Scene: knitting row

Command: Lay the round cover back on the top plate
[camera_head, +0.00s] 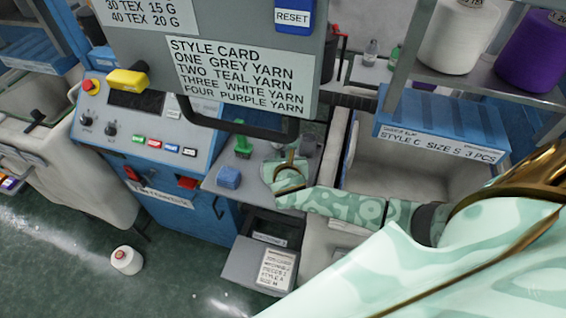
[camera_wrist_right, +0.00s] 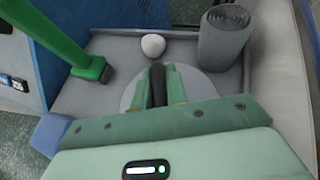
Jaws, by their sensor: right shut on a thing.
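The round cover (camera_wrist_right: 200,86) is a flat light grey disc in the right wrist view. It lies over or just above the grey top plate (camera_wrist_right: 107,92); I cannot tell whether they touch. My right gripper (camera_wrist_right: 163,80) is shut on the cover near its middle, and its fingers and body hide part of the disc. In the head view my right gripper (camera_head: 288,172) is over the top plate (camera_head: 217,188) of the machine, and the cover is hard to make out. My left gripper is not in view.
A green lever (camera_wrist_right: 88,66) and a blue block (camera_head: 228,177) stand left of the gripper. A white rounded piece (camera_wrist_right: 153,45) and a dark grey roll (camera_wrist_right: 223,40) are at the plate's far side. A style card board (camera_head: 240,75) hangs above. A yarn cone (camera_head: 126,260) is on the floor.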

